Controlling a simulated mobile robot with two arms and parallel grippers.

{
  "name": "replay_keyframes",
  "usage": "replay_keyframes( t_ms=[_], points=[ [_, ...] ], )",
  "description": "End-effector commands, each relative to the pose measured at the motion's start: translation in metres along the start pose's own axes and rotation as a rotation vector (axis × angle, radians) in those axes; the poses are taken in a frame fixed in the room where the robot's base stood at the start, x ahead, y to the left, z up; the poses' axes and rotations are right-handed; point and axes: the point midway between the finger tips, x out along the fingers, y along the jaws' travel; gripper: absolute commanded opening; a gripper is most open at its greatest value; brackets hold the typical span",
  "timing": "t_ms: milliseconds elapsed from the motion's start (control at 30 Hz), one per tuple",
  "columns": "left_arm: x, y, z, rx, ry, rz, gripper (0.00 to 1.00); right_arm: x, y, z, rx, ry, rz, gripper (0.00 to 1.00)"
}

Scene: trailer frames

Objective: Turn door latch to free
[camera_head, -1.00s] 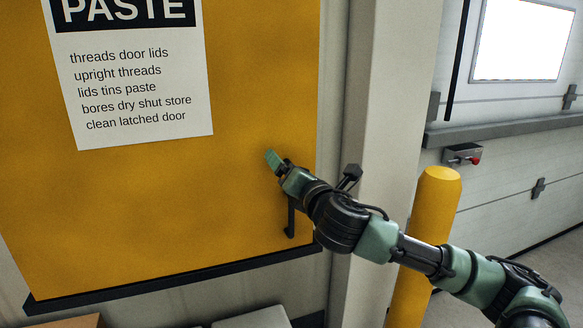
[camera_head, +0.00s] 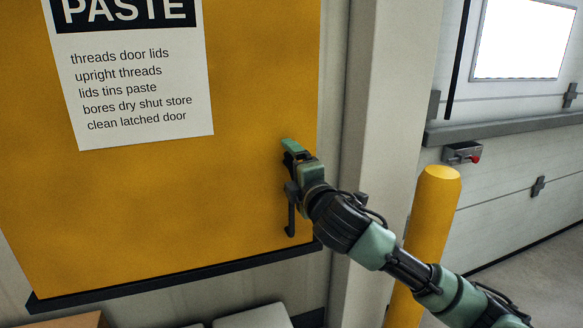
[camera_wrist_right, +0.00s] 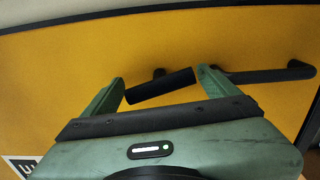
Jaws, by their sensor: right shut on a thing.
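A yellow door (camera_head: 150,210) fills the left of the head view. In the right wrist view, the door latch (camera_wrist_right: 160,87), a short black bar, lies between the two green fingers of my right gripper (camera_wrist_right: 160,88). The right gripper is shut on it, with a finger at each end of the bar. In the head view my right gripper (camera_head: 291,165) is at the door's right edge and hides the latch. A black door handle (camera_head: 291,218) hangs just below the gripper; it also shows right of the fingers in the right wrist view (camera_wrist_right: 265,75). My left gripper is not in view.
A paper sign (camera_head: 140,90) is on the door. A pale post (camera_head: 385,110) stands right of the door, and a yellow bollard (camera_head: 435,215) stands behind my right arm. Boxes (camera_head: 255,317) sit below the door.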

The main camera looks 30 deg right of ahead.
Motion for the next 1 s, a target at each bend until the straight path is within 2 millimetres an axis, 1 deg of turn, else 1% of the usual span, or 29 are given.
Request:
replay_keyframes(
  t_ms=[100,300,800,833,867,1000],
  points=[
    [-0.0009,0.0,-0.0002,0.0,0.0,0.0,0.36,0.0002,-0.001,0.0001,0.053,0.0,-0.003,0.49],
    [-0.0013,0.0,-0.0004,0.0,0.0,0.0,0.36,0.0001,-0.0012,-0.0001,0.103,0.0,-0.003,0.49],
    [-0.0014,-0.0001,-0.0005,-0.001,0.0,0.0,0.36,0.0001,-0.0011,-0.0002,0.119,0.0,-0.003,0.49],
    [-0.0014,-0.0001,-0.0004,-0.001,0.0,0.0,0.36,0.0001,-0.0011,-0.0002,0.119,0.0,-0.003,0.98],
    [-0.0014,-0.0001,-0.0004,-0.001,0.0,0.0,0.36,0.0001,-0.0011,-0.0003,0.119,0.0,-0.003,1.0],
    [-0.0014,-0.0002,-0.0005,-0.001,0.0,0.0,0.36,0.0001,-0.0009,-0.0002,0.118,0.0,-0.002,1.0]
  ],
)
